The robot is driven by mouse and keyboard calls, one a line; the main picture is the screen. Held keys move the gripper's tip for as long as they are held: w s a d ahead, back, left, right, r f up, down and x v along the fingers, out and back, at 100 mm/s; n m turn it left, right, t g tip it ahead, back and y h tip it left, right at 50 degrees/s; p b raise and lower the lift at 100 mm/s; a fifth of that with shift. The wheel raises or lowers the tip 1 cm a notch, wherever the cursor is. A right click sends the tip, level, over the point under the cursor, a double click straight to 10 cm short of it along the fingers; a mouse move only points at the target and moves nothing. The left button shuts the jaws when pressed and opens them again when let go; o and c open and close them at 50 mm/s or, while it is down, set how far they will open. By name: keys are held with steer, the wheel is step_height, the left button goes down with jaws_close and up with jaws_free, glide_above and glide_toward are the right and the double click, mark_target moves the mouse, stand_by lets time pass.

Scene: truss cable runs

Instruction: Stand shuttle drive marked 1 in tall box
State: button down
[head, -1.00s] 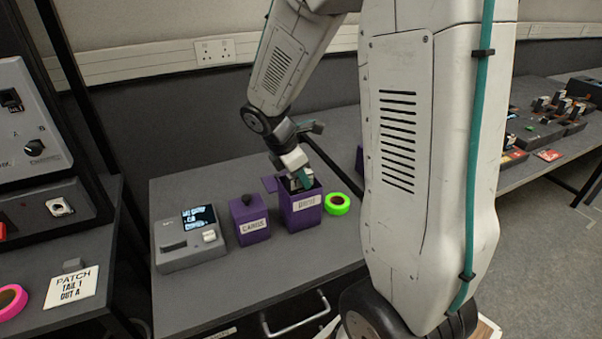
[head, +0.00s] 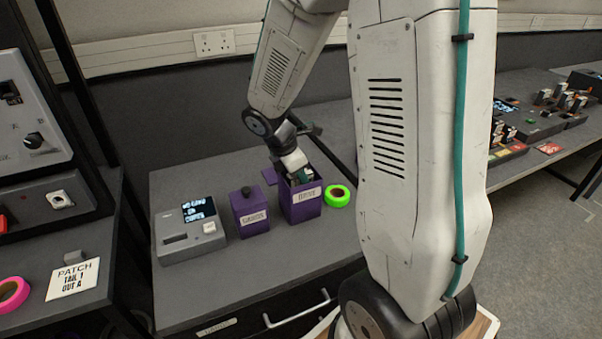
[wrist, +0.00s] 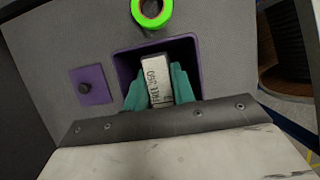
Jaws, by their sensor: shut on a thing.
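My gripper (wrist: 158,95) has teal fingers and is shut on a shuttle drive (wrist: 157,80), a block with a pale label. The label's lettering is partly covered, and I cannot make out a 1. The drive is at the open mouth of the tall purple box (wrist: 188,50); its lower end is hidden. In the head view the tall box (head: 304,210) stands on the grey table, and my gripper (head: 300,176) reaches down into its opening. The box's lid (wrist: 91,86), with a black knob, lies on the table beside it.
A shorter, lidded purple box (head: 252,219) stands left of the tall one, with a grey device with a screen (head: 190,232) further left. A green tape roll (head: 339,196) lies close on the right. The table front is clear.

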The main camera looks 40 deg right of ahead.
steer(key=shift+f, duration=0.25)
stand_by(0.3)
steer(key=c, duration=1.1)
jaws_free()
steer(key=c, duration=0.3)
steer(key=shift+r, duration=3.8)
